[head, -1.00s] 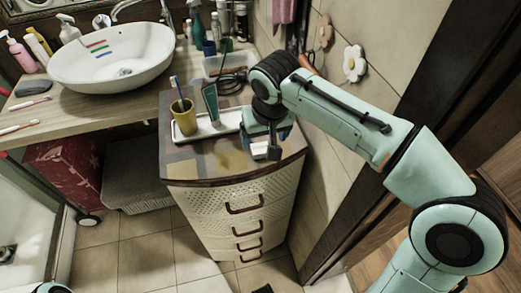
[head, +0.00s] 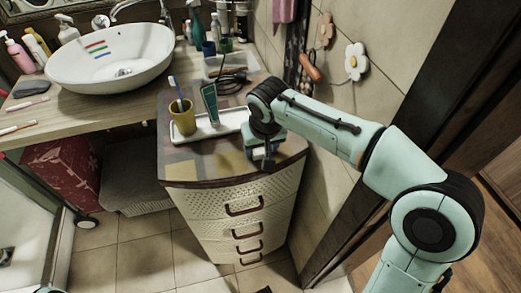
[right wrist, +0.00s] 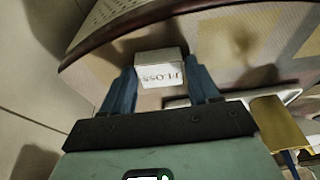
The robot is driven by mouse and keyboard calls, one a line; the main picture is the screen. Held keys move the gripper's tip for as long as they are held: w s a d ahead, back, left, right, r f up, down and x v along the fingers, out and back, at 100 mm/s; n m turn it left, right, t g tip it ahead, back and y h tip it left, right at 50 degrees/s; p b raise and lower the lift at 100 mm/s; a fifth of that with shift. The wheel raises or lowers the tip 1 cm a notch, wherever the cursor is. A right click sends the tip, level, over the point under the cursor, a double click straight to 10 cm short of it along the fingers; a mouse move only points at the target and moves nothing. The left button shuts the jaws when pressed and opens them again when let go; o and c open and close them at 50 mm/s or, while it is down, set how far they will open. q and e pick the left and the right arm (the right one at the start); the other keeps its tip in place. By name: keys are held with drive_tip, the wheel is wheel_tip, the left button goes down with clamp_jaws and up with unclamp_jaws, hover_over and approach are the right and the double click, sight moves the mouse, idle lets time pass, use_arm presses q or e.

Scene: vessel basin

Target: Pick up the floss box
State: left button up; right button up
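The floss box (right wrist: 160,70) is a small white block with "FLOSS" printed on it, seen in the right wrist view. It is at the cabinet top near its dark edge. My right gripper (right wrist: 160,78) is open, with one blue finger on each side of the box and the fingertips close to its sides. In the head view my right gripper (head: 266,162) points down at the front right of the cabinet top (head: 205,165); I cannot make out the box there. My left gripper is not in view.
A white tray (head: 228,121) holds a yellow cup (head: 183,118) with a toothbrush and a green upright item (head: 210,102), left of my right gripper. The wall is close on the right. A white basin (head: 110,62) stands on the counter at left.

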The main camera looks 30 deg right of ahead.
drive_tip(key=c, duration=0.6)
drive_tip(key=shift+r, duration=0.1)
